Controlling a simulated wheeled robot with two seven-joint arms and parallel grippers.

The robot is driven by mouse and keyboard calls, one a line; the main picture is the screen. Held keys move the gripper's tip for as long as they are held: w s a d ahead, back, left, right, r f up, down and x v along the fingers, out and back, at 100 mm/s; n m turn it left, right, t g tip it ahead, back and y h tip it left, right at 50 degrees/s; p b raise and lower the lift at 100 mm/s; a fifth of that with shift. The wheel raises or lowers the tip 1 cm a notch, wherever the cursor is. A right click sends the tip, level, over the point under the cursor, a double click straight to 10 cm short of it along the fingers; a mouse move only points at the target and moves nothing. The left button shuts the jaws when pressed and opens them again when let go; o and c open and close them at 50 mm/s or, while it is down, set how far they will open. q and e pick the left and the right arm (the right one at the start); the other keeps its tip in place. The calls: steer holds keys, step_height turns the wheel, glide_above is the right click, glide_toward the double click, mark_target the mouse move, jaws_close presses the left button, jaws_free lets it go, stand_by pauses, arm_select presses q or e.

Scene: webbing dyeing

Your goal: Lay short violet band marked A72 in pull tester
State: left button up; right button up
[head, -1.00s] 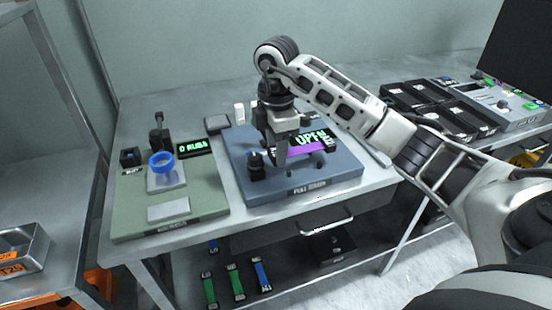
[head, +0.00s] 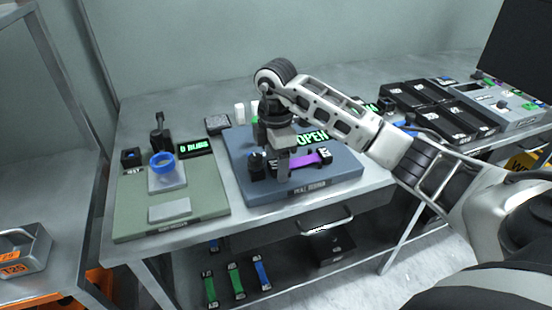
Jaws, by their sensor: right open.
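The short violet band (head: 307,159) lies across the blue-grey pull tester (head: 335,176), between its left black clamp (head: 257,166) and the dark end piece at the right. Its left end is partly hidden by my gripper, and I cannot read its mark. The tester's green display (head: 312,138) reads OPEN. My right gripper (head: 284,174) is open, pointing down at the left part of the band, by the left clamp. Whether its fingers touch the band is unclear. My left gripper is not in view.
Left of the tester is a green base (head: 203,203) with a blue ring (head: 162,162) and a small display. Black trays (head: 455,122) stand at the right. Green and blue bands (head: 236,280) lie on the lower shelf. A metal bin (head: 22,252) is at far left.

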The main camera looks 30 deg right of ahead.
step_height(320, 180, up, 12)
steer(key=p, duration=0.1)
steer(key=shift+r, duration=0.15)
steer(key=shift+a, duration=0.1)
stand_by(0.5)
